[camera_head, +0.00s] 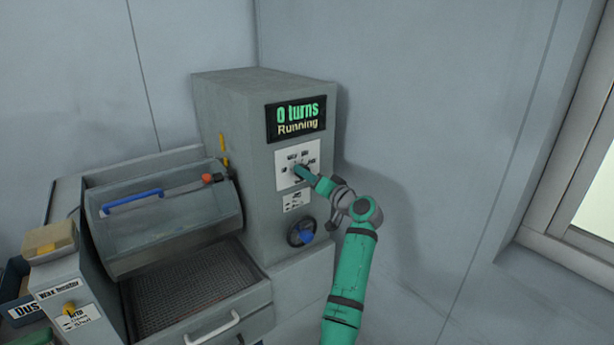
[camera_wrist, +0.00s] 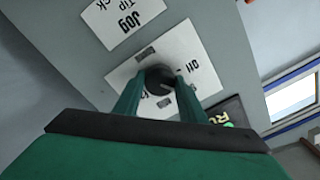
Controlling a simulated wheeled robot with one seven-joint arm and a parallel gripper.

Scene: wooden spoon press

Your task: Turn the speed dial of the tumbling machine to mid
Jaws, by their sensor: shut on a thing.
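The tumbling machine (camera_head: 265,190) is a grey cabinet with a clear drum cover on its left side. Its display (camera_head: 296,116) reads "0 turns Running". The speed dial (camera_wrist: 158,79) is a dark round knob on a white label plate (camera_head: 311,151) below the display. My gripper (camera_head: 299,171) is at this plate, and in the wrist view its two green fingers (camera_wrist: 158,92) are shut on the dial. "Off" shows on the plate to the right of the dial in the wrist view; the other markings are partly hidden or too small to read, so the dial's setting cannot be told.
Below the plate are a small label (camera_head: 296,201) and a blue-and-black knob (camera_head: 302,232). The clear cover (camera_head: 165,215) has a blue handle and a red knob. A wax heater control (camera_head: 70,309) is at the lower left. A window (camera_head: 585,190) is at the right.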

